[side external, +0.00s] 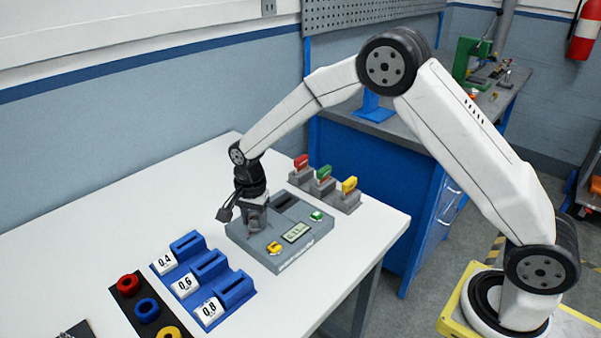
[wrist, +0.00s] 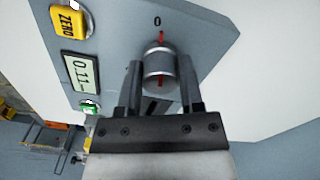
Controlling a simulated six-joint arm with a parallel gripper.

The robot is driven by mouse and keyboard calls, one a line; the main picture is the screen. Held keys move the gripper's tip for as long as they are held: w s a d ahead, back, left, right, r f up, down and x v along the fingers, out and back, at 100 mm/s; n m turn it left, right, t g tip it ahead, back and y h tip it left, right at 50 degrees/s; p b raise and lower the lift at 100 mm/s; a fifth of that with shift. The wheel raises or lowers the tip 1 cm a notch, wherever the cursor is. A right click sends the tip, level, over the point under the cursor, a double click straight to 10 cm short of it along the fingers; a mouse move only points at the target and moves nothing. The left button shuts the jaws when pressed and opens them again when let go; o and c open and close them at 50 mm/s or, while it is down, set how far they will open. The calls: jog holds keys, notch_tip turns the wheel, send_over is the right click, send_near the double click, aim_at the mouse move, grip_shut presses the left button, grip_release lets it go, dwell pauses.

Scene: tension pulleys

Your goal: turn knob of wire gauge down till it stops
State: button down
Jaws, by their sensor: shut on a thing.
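The wire gauge (side external: 312,250) is a grey box on the white table with a small display, a yellow ZERO button and a green button. In the wrist view its display (wrist: 81,73) seems to read 0.11, with the last part unclear. The knob (wrist: 159,62) is a grey cylinder with a red line, below a printed 0 mark. My gripper (wrist: 158,85) is shut on the knob, one finger on each side. In the side view my gripper (side external: 256,222) points down at the gauge's left part and hides the knob.
Blue holders (side external: 235,290) labelled 0.4, 0.6 and 0.8 stand in front left of the gauge. A black strip (side external: 128,288) with red, blue and yellow rings lies further left. Grey blocks with red, green and yellow tops (side external: 324,174) stand behind the gauge.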

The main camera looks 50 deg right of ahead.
aim_at(254, 216)
dwell(0.3)
jog(key=shift+c, duration=1.2)
grip_release()
jog(key=shift+r, duration=0.1)
jog(key=shift+r, duration=3.8)
